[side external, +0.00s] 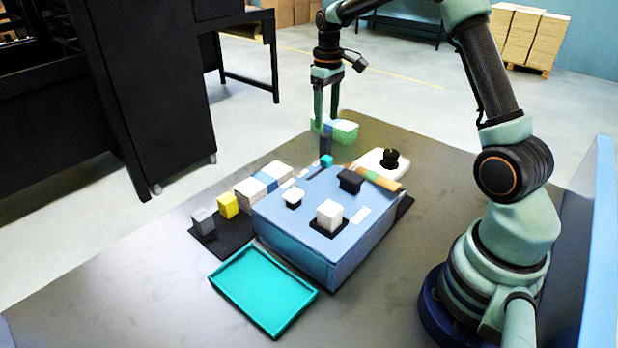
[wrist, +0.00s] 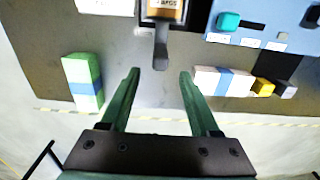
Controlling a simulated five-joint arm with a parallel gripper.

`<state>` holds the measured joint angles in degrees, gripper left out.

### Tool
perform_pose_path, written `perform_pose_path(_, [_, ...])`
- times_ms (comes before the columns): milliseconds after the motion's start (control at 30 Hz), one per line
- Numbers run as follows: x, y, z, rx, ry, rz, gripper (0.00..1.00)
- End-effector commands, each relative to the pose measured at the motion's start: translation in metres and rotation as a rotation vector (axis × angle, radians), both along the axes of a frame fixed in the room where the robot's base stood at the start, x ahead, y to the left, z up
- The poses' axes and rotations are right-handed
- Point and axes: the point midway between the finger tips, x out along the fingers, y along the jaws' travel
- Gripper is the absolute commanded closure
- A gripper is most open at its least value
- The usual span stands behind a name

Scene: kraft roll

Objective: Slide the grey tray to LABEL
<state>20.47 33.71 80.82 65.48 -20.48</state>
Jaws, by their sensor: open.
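In the wrist view, a dark grey tab (wrist: 161,52) sticks out from a dark-framed piece (wrist: 165,10) lettered in part "BAGS", at the top middle. This may be the grey tray; most of it is cut off. No LABEL marking is readable. My gripper (wrist: 159,71) is open, with the tab between and just beyond its fingertips; it looks empty. In the side view my gripper (side external: 327,118) points down behind the blue box (side external: 300,250), near a small dark upright piece (side external: 326,144). I cannot tell whether they touch.
A green-and-white block (wrist: 83,82) lies left of my fingers, a white-and-blue block (wrist: 224,80) right. Yellow (side external: 228,205) and grey (side external: 203,220) cubes stand left of the box. An empty teal tray (side external: 264,288) lies in front. A black knob (side external: 390,157) stands behind.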

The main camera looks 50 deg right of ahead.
Motion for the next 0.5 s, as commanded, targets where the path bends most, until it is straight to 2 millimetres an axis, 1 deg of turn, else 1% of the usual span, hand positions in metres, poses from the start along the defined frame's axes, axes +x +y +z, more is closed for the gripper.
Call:
perform_pose_path(33, [-0.001,0.001,-0.011,0.002,0.005,0.000,0.38])
perform_pose_path(300, [-0.001,0.001,-0.062,0.002,0.005,0.000,0.38])
perform_pose_path(400, [-0.001,0.001,-0.077,0.001,0.004,0.000,0.38])
perform_pose_path(500, [-0.001,0.001,-0.088,0.001,0.002,0.000,0.38])
